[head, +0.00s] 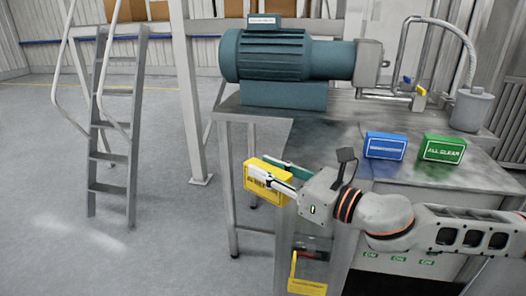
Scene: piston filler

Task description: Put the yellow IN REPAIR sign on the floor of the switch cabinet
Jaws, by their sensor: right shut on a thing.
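The yellow sign (262,189) is held in the air off the left front edge of the bench; its lettering is too small to read. My right gripper (262,169) is shut on it, with one white finger across its near face. The arm comes in from the right, over the bench. Below the bench top is a cabinet-like front (400,262) with several small green labels; I cannot tell whether this is the switch cabinet, and no cabinet floor shows. My left gripper is not in view.
A blue sign (385,146) and a green ALL CLEAR sign (443,149) stand on the metal bench (335,138). A teal motor (270,56) stands behind them. A yellow tag (307,287) hangs below a red part. A ladder (112,140) stands left, with clear floor around.

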